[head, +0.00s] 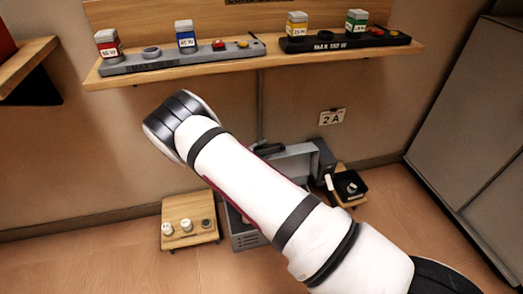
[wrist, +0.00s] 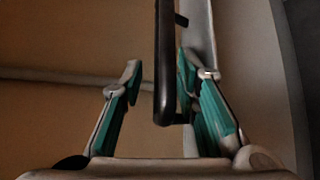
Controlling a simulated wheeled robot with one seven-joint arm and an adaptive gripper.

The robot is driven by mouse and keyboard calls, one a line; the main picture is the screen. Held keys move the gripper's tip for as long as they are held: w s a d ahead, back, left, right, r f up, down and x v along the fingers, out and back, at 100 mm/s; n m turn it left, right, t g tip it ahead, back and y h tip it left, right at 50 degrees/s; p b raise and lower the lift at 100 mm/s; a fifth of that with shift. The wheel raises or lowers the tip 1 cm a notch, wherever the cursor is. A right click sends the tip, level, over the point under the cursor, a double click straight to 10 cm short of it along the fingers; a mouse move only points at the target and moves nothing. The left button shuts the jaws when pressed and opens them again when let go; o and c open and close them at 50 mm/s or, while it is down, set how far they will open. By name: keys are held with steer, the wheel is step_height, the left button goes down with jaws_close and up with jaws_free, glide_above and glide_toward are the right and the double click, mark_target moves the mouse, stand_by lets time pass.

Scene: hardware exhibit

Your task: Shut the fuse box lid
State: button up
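The grey fuse box (head: 245,241) sits low by the wall in the head view, largely hidden behind my arm. Its grey lid (head: 297,152) appears raised, with a dark handle (head: 268,148) near its upper edge. In the wrist view, the dark handle bar (wrist: 164,60) extends down between the green-padded fingers of my gripper (wrist: 159,75). The fingers are apart. The bar is close to the right finger and clear of the left one; I cannot tell whether it touches the right. A pale strip, apparently the lid (wrist: 199,30), runs behind the right finger. My gripper is hidden in the head view.
A wall shelf (head: 190,68) with coloured jars and switch panels hangs above. A small wooden stand (head: 188,220) with knobs is left of the box. A black tray (head: 350,186) on another stand is right. A grey cabinet (head: 475,130) stands at far right.

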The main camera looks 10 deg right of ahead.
steer(key=shift+c, duration=0.6)
jaws_close()
